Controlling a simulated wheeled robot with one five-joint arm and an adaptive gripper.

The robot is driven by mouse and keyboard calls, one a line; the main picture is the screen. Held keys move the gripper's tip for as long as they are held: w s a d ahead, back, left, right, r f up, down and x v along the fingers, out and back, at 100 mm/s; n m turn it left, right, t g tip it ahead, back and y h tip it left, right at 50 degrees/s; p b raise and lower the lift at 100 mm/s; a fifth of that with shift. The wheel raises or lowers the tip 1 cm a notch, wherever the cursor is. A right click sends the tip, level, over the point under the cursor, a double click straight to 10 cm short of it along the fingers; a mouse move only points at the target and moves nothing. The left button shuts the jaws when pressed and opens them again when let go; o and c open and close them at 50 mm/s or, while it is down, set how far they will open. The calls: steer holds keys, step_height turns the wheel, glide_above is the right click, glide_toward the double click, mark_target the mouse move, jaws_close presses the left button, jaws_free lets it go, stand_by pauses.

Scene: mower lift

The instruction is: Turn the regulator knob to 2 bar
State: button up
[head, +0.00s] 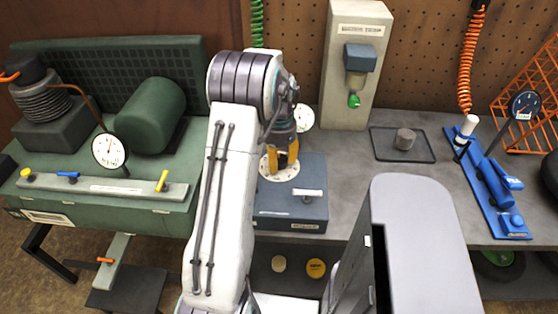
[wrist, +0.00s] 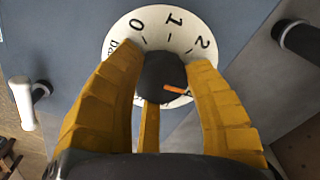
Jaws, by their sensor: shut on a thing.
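The regulator is a blue-grey box (head: 305,212) on the grey bench, below my wrist in the head view. Its white round dial (wrist: 186,30) shows 0, 1, 2 and part of "bar" in the wrist view. The black knob (wrist: 160,72) sits at the dial's middle and has an orange pointer mark. The mark points right and slightly down, clockwise of the 2. Any numeral there is hidden by a finger. My gripper (wrist: 165,78) has yellow fingers around the knob and is shut on it. In the head view my gripper (head: 281,160) reaches down onto the dial.
A green compressor (head: 155,115) with a gauge (head: 109,150) stands left. A white-faced gauge (head: 303,118) is partly hidden behind my wrist. A small grey cylinder (head: 405,139) sits on a dark mat, right. A blue tool (head: 490,185) and orange rack lie farther right.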

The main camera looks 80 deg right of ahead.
mark_target(279, 158)
steer(key=n, duration=0.5)
steer(key=shift+f+n, duration=0.1)
steer(key=shift+n, duration=0.2)
steer(key=n+b, duration=0.1)
steer(key=n, duration=0.3)
steer(key=shift+n, duration=0.4)
steer(key=o, duration=1.2)
steer(key=shift+d, duration=0.1)
step_height(279, 158, up, 12)
steer(key=shift+r, duration=0.1)
